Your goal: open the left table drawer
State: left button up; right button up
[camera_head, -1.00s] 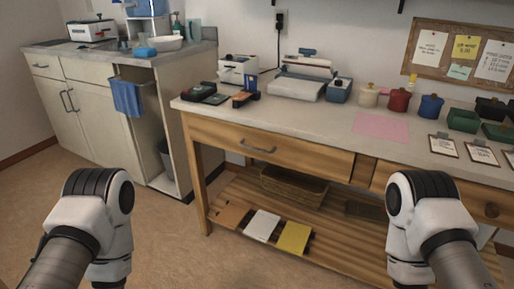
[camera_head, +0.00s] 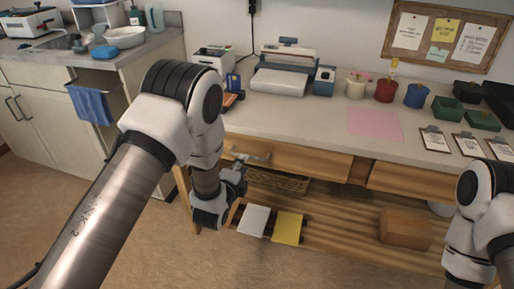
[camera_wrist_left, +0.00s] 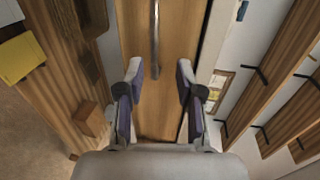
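The wooden left table drawer (camera_head: 315,161) is shut under the table top, with a metal bar handle (camera_head: 252,155) on its front. In the left wrist view the drawer front (camera_wrist_left: 165,95) fills the middle, and the handle (camera_wrist_left: 154,40) runs up from between the fingertips. My left gripper (camera_head: 240,168) is in front of the drawer by the handle, partly hidden by my own arm. In the left wrist view the left gripper (camera_wrist_left: 158,72) is open and empty, its fingers apart and short of the handle. My right arm shows at the lower right, but its gripper is out of view.
The right table drawer (camera_head: 412,178) is shut. The lower shelf (camera_head: 340,222) holds a brown box (camera_head: 405,228), a white pad (camera_head: 254,220) and a yellow pad (camera_head: 288,227). A pink sheet (camera_head: 374,122), several pots and clipboards lie on the table top. Floor in front is clear.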

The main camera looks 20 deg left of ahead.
pick_arm(q)
jog(key=w, duration=0.2)
jog(key=w+f, duration=0.1)
jog(key=w, duration=0.1)
jog(key=w+f, duration=0.1)
jog(key=w, duration=0.2)
jog(key=shift+w+f+b, duration=0.1)
jog(key=shift+f+b, duration=0.05)
jog(key=shift+b, duration=0.15)
grip_shut()
